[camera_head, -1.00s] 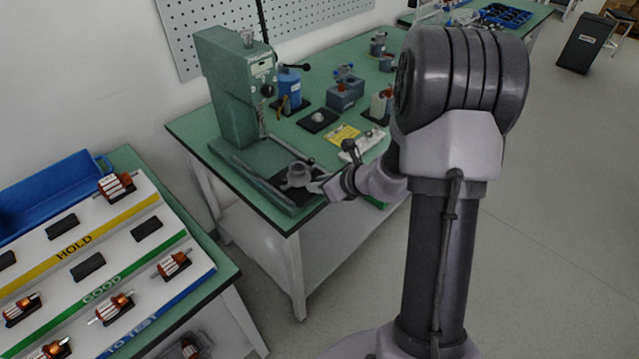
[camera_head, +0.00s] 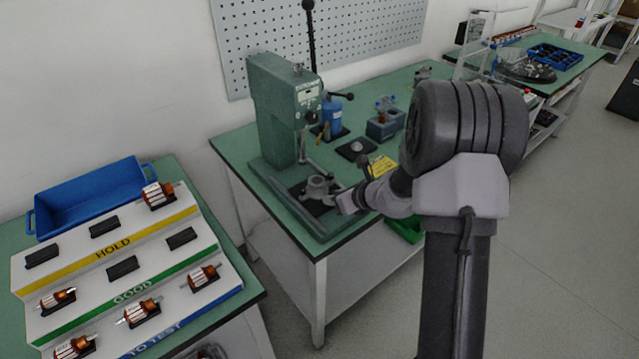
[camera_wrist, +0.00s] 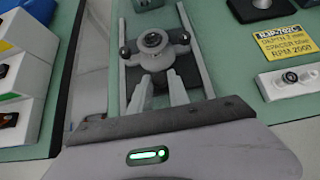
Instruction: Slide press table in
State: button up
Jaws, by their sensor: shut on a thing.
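The green press (camera_head: 285,115) stands at the left end of the workbench. Its grey sliding press table (camera_head: 318,187), with a round fixture on top, sits out in front of the press column, on the base. In the wrist view the press table (camera_wrist: 155,42) lies between two rails, with dark knobs at its sides. My gripper (camera_head: 345,202) reaches it from the right in the head view. In the wrist view my gripper (camera_wrist: 160,82) has both fingers against the near side of the table and is shut on it. The exact contact is partly hidden.
A stepped rack (camera_head: 120,265) with several rotors and a blue bin (camera_head: 100,197) stand at left. Floor at right is clear.

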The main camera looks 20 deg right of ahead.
jog(key=shift+w+a+p, duration=0.25)
jog(key=shift+w+a, duration=0.15)
jog(key=shift+w, duration=0.7)
jog(key=shift+w+a+p, duration=0.25)
jog(key=shift+w+a, duration=0.15)
jog(key=shift+w, duration=0.65)
jog(key=shift+w+a+p, duration=0.25)
jog(key=shift+w+a, duration=0.15)
jog(key=shift+w, duration=0.7)
jog(key=o, duration=0.7)
jog(key=shift+c, duration=0.2)
jog(key=p+v, duration=0.1)
jog(key=v, duration=0.5)
